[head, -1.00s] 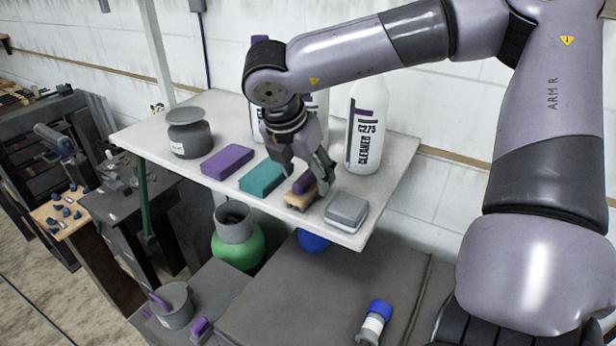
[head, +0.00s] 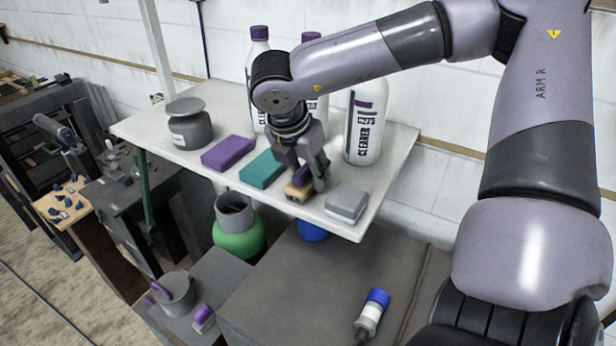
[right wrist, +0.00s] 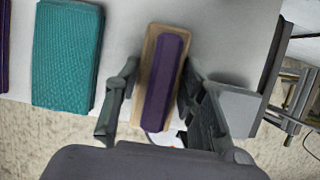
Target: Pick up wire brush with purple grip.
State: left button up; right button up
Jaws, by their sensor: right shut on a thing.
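The wire brush (head: 297,193) has a pale wooden body and a purple grip. It is at the front edge of the white shelf (head: 395,170), between a teal block and a grey block. My right gripper (head: 305,183) reaches down over it and is shut on it. In the right wrist view the brush (right wrist: 163,80) lies lengthwise between the two fingers (right wrist: 152,105), its purple grip facing the camera. Its bristles are hidden. I cannot tell whether it is clear of the shelf. My left gripper is not in view.
A purple block (head: 228,152), teal block (head: 263,169) and grey block (head: 346,205) lie along the shelf. A grey pot (head: 190,128) stands at left. White cleaner bottles (head: 366,125) stand close behind the gripper. Below is a dark surface (head: 290,280) with a blue-capped item (head: 371,310).

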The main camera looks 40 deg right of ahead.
jog(key=c, duration=0.4)
jog(key=shift+r, duration=0.15)
jog(key=shift+c, duration=0.2)
jog(key=shift+r, duration=0.2)
notch_tip(320, 180, up, 19)
jog(key=b, duration=0.5)
jog(key=shift+r, duration=0.2)
jog(key=o, duration=0.7)
jog(key=shift+d, duration=0.1)
jog(key=c, duration=0.5)
